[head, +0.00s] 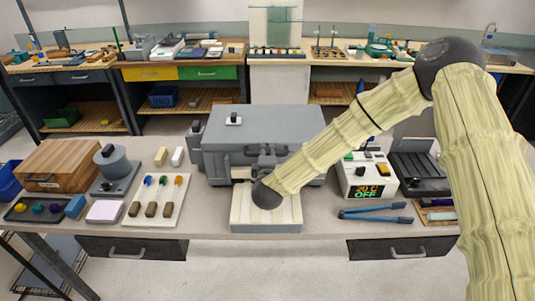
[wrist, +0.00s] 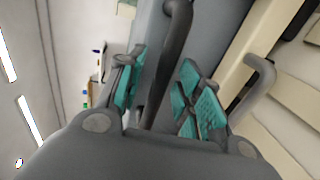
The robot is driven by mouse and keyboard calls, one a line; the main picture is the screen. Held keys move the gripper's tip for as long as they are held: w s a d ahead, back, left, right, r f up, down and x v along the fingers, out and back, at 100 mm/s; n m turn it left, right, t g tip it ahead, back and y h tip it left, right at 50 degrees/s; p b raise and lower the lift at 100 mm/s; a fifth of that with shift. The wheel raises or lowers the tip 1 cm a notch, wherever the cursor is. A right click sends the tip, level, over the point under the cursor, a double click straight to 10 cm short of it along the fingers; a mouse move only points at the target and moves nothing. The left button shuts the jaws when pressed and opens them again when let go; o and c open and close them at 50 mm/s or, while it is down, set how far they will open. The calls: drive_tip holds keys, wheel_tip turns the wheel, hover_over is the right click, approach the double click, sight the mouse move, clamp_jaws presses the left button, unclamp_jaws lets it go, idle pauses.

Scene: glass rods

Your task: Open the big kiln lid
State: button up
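The big kiln (head: 222,163) is a grey box at the middle of the bench in the head view. Its flat grey lid (head: 285,122) is down. A dark bar handle (wrist: 178,22) shows close up in the wrist view, in front of a grey surface. My gripper (wrist: 163,88) is open, with a teal-padded finger on each side of the bar and visible gaps. I cannot tell whether either pad touches it. In the head view my gripper is at the kiln's front, mostly hidden behind my wrist.
A pale slatted block (head: 250,212) lies before the kiln. A display box (head: 367,178) reading OFF and blue-handled tongs (head: 375,213) are to the right.

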clamp_jaws()
drive_tip(key=shift+r, duration=0.1)
idle(0.3)
